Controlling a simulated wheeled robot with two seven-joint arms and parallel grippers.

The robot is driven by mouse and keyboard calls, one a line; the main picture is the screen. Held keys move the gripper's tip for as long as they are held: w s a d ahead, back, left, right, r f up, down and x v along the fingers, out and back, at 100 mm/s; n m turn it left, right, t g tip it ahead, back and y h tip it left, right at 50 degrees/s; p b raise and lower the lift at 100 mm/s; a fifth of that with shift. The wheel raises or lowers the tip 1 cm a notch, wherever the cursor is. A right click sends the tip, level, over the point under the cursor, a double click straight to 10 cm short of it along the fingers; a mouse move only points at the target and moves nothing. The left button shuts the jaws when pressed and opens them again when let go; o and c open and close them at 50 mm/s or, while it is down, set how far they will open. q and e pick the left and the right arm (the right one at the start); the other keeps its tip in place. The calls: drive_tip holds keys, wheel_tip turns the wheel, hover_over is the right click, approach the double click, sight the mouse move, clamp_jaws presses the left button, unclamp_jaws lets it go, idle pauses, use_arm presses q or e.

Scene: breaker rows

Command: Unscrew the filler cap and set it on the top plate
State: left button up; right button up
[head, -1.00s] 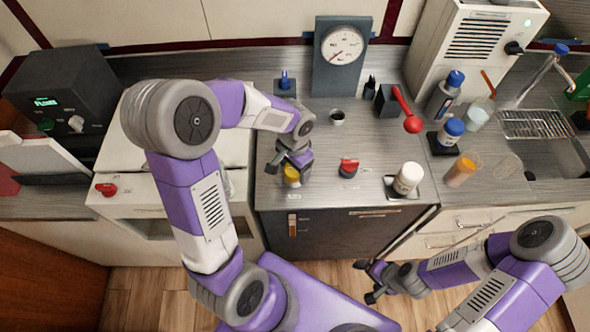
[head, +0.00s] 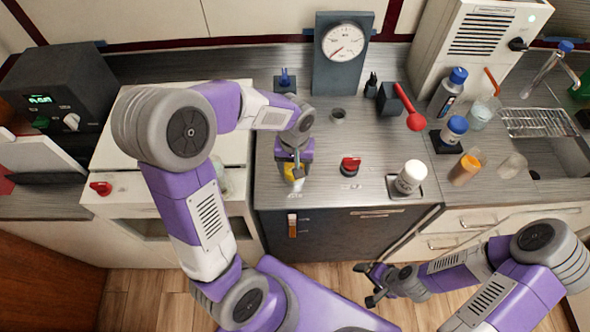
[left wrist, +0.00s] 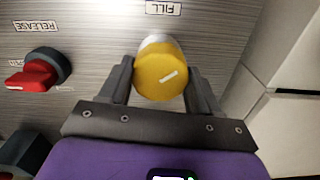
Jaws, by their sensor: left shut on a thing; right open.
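The yellow filler cap (left wrist: 160,72) has a white mark on its face and shows between my left gripper's fingers in the left wrist view. A white neck shows behind it, near a FILL label. In the head view the cap (head: 291,172) is mostly covered by the gripper. My left gripper (head: 294,165) is shut on the cap at the front left of the brushed-metal top plate (head: 320,190). Whether the cap is free of the neck I cannot tell. My right gripper (head: 366,284) is open and empty, low in front of the cabinet.
A red knob (head: 350,164), labelled RELEASE in the wrist view, stands right of the cap. A white-lidded jar (head: 411,176) sits on a pad farther right. A gauge (head: 343,42) stands at the back. Bare plate lies between the knob and the small cup (head: 338,114).

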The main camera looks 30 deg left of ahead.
use_arm(q)
drive_tip(key=shift+r, duration=0.1)
drive_tip(key=shift+r+p, duration=2.1)
drive_tip(key=shift+r, duration=0.35)
drive_tip(key=shift+f, duration=0.1)
